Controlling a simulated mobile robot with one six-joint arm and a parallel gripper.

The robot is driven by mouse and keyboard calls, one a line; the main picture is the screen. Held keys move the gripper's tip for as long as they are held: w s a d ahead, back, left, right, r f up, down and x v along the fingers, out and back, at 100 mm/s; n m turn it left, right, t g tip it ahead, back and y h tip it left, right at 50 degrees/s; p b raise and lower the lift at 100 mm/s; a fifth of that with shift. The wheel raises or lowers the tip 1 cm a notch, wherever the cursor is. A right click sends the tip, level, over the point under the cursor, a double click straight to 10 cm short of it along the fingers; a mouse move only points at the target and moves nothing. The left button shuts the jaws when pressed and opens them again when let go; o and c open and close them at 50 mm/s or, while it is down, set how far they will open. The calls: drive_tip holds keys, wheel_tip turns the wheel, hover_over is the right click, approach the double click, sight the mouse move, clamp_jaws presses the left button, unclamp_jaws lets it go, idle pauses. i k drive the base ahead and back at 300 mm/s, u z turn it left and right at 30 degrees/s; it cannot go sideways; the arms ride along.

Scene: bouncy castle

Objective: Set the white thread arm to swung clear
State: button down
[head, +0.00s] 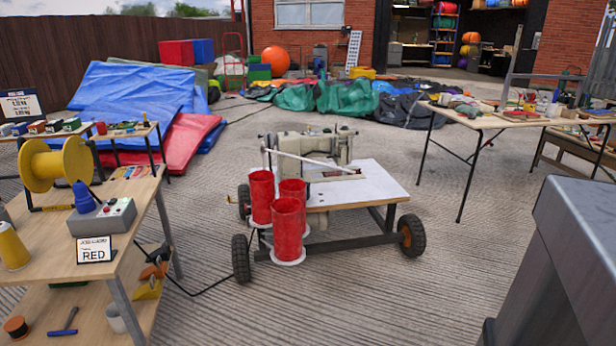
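The white thread arm (300,158) is a thin white bar on the sewing machine (318,147) in the head view. It runs from the machine's left end, above the red thread cones, slanting slightly down to the right across the machine's front. The machine stands on a wheeled cart with a white top (365,185). Three red cones (288,228) stand on white discs at the cart's left front. The bar's pivot is too small to make out. My gripper is not in view.
A wooden table (130,205) at the left holds a yellow reel (57,164), a grey control box (103,218) and a RED sign (95,251). A black cable runs from it towards the cart. Another table (490,120) stands right. The paving before the cart is clear.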

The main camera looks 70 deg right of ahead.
sight(263, 149)
drive_tip(key=u, duration=0.65)
drive_tip(key=k, duration=1.3)
drive_tip(key=z, duration=1)
drive_tip(key=i, duration=1.05)
drive_tip(key=u, duration=0.15)
